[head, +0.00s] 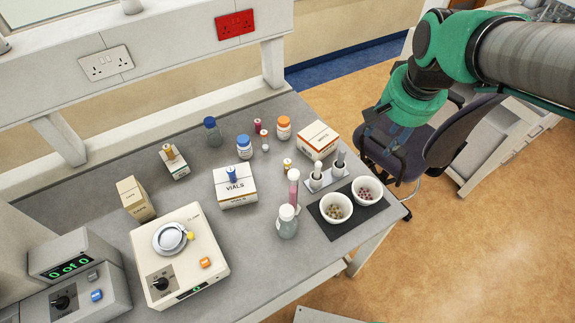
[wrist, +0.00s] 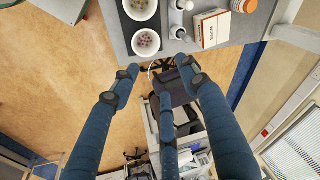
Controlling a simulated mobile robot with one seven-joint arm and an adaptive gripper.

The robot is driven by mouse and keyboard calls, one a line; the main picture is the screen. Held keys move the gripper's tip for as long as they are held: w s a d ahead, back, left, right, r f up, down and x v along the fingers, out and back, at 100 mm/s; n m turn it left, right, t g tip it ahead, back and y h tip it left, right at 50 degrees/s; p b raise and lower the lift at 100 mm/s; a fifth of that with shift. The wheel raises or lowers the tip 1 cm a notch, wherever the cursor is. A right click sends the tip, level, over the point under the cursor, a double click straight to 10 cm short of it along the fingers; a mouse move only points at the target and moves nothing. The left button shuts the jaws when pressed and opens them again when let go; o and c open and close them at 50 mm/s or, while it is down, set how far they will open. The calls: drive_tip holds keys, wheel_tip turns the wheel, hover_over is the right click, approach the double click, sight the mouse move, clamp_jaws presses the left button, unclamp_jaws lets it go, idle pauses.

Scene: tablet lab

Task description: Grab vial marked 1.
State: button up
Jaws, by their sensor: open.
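Several small vials stand on the grey bench in the head view; their markings are too small to read, so I cannot tell which is marked 1. An orange-capped vial (head: 168,152) stands on a small box at the left. A blue-capped vial (head: 232,175) is on the box labelled VIALS (head: 236,197). Dark red vials (head: 257,128) stand near the back, and a yellow-capped vial (head: 287,165) stands nearer the middle. My gripper (head: 384,150) hangs right of the bench, apart from every vial. In the wrist view its blue fingers (wrist: 158,78) are spread and empty.
An office chair (head: 440,150) is beyond my gripper.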

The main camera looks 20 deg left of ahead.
drive_tip(key=w+a+f+g+p, duration=0.1)
drive_tip(key=w+a+f, duration=0.45)
drive_tip(key=a, duration=0.25)
drive_tip(key=m+g+p, duration=0.2)
hover_over(288, 161)
wheel_tip(288, 161, down, 17)
drive_tip(key=shift+s+r+h, duration=0.1)
drive_tip(key=shift+r+h, duration=0.1)
drive_tip(key=shift+h, duration=0.2)
drive_tip(key=shift+f, duration=4.3)
drive_tip(key=shift+f, duration=0.1)
drive_tip(key=shift+f+b, duration=0.4)
drive_tip(key=shift+f, duration=2.15)
